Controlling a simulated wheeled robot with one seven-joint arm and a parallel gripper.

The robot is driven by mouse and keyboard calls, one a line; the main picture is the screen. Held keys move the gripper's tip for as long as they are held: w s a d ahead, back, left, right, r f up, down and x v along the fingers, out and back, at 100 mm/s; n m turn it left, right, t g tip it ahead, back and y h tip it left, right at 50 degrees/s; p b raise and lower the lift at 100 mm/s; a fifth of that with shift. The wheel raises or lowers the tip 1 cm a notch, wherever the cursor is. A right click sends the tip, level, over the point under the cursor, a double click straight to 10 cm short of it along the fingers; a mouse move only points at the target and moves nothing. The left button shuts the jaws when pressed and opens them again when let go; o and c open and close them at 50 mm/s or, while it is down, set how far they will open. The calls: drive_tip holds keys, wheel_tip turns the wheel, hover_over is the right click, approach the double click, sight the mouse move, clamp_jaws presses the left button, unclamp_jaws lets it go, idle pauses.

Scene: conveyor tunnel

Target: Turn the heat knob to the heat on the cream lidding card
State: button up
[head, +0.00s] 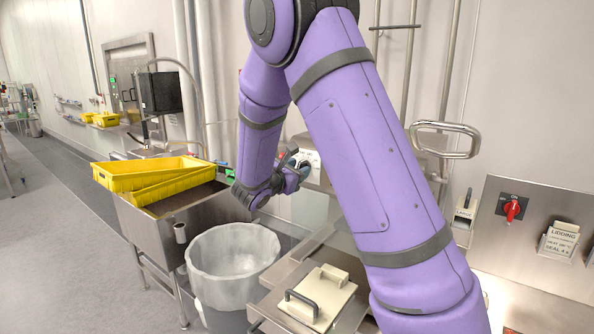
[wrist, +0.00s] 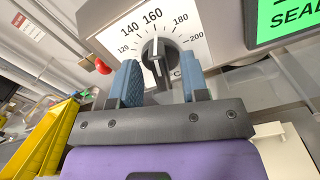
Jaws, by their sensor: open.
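The heat knob (wrist: 159,58) is black and sits on a white dial (wrist: 133,43) marked 120 to 200 °C. A white line on the knob points up, near the 160 mark. My gripper (wrist: 162,76) is open, with one blue finger to each side of the knob; I cannot tell if either touches it. In the head view my gripper (head: 292,172) is at the white panel, partly behind my arm, and the knob is hidden. The cream lidding card (head: 561,241) stands in a holder on the steel panel at right. Its heat figure is too small to read surely.
A red rotary switch (head: 512,208) is left of the card. A green SEAL display (wrist: 283,20) is right of the dial. A lined bin (head: 234,252), yellow crates (head: 152,174) and a cream handled plate (head: 316,298) lie below. A metal loop handle (head: 446,140) projects right of my arm.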

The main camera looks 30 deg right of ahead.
drive_tip(key=shift+a, duration=0.15)
drive_tip(key=v, duration=1)
drive_tip(key=shift+a, duration=0.25)
drive_tip(key=shift+s, duration=0.15)
drive_tip(key=shift+r, duration=0.1)
